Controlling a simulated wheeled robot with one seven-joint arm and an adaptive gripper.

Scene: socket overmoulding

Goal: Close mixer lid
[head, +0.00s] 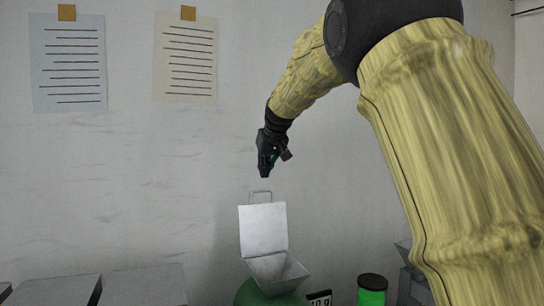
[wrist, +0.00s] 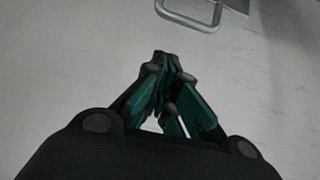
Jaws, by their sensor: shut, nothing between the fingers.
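The mixer lid (head: 263,229) is a pale flat panel standing upright, open, at the back of the mixer's square hopper (head: 281,271). A wire handle (head: 261,196) sticks up from the lid's top edge. The handle also shows at the top of the wrist view (wrist: 190,18), with a corner of the lid (wrist: 238,5) beside it. The green mixer body (head: 268,297) is cut off by the bottom of the head view. My gripper (head: 264,174) is shut and empty, pointing down just above the handle and apart from it. Its closed fingers show in the wrist view (wrist: 160,58).
Grey box-like surfaces (head: 145,285) lie at the lower left. A plain wall with two pinned sheets (head: 187,58) is behind.

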